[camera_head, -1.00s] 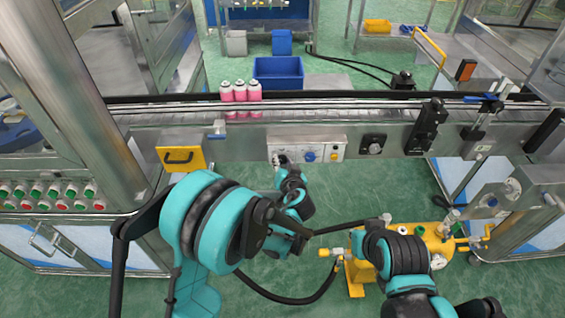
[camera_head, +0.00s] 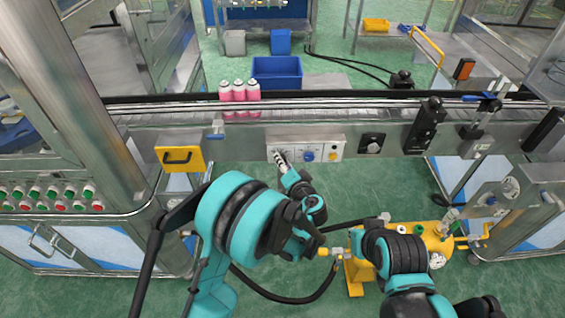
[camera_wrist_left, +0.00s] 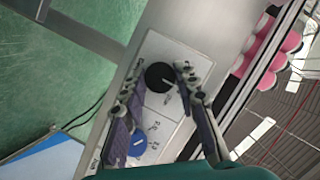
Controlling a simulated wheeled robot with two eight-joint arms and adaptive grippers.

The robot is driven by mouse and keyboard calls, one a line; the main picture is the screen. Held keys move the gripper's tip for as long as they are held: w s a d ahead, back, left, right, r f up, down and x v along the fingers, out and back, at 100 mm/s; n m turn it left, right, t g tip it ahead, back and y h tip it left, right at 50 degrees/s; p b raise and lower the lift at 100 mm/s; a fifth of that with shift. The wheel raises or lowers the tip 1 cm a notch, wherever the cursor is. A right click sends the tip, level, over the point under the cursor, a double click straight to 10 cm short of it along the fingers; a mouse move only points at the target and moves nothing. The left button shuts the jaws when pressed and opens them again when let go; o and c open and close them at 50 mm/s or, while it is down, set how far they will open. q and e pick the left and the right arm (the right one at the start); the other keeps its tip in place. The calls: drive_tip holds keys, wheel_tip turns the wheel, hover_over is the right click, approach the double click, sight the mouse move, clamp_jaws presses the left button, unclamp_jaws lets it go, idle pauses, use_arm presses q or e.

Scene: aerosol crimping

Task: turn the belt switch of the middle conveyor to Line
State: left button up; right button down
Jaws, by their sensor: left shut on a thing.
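The switch panel (camera_head: 320,151) is a pale plate on the front of the middle conveyor. The black round belt switch (camera_wrist_left: 158,77) shows in the left wrist view, with a light pointer mark. My left gripper (camera_head: 282,159) reaches the panel's left end in the head view. In the left wrist view its fingers (camera_wrist_left: 158,88) stand on both sides of the switch, shut on it. In the head view the fingers hide the switch. The labels are too small to read.
A blue knob (camera_head: 308,156) and a yellow button (camera_head: 333,156) sit right of the switch. Pink cans (camera_head: 239,91) stand on the conveyor. A yellow tank (camera_head: 428,240) stands below.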

use_arm(q)
drive_tip(key=o, duration=1.2)
drive_tip(key=shift+c, duration=0.2)
drive_tip(key=shift+s+d, duration=0.1)
drive_tip(key=v, duration=1.1)
drive_tip(key=shift+s, duration=0.4)
